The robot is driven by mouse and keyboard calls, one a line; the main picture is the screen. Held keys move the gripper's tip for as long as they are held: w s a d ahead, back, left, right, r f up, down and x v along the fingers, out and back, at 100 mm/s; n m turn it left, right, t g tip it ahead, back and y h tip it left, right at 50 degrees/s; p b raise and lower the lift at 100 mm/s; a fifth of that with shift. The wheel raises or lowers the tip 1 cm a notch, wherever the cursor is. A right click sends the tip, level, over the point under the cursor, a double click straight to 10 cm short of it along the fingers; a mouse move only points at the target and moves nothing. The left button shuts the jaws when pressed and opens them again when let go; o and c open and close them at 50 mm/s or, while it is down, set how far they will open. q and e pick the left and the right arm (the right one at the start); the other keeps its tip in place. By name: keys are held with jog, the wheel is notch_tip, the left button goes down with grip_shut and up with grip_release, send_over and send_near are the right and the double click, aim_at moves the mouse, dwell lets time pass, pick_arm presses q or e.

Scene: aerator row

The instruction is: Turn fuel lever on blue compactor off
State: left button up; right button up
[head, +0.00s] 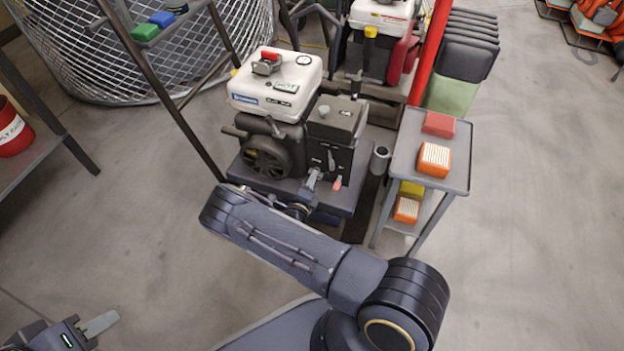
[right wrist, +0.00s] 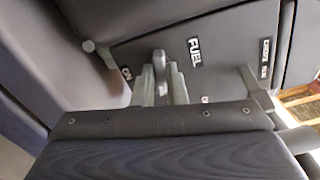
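The compactor (head: 275,100) has a white tank with a blue label and a dark engine with a grey front box. In the right wrist view its dark panel carries a FUEL label (right wrist: 194,52), with the small grey fuel lever (right wrist: 159,66) to the left of it. My right gripper (head: 312,180) is at the lower front of the engine. In the right wrist view its two fingers (right wrist: 162,84) stand close on either side of the lever, apparently shut on it. My left gripper (head: 98,325) is at the bottom left, far from the compactor; its finger gap is unclear.
A grey cart (head: 402,150) with red and orange boxes stands right of the compactor. A second machine (head: 383,40) with a red body is behind it, beside a red post (head: 430,50). A slanted rack post (head: 180,95) is close on the left.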

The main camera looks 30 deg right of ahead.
jog(key=shift+f+n+b, duration=0.1)
jog(key=shift+n+b, duration=0.3)
jog(key=shift+n, duration=0.3)
grip_shut()
jog(key=shift+n, duration=0.8)
jog(key=o, duration=0.7)
grip_release()
jog(key=shift+c, duration=0.2)
jog(key=p+v, duration=0.2)
jog(key=v, duration=0.6)
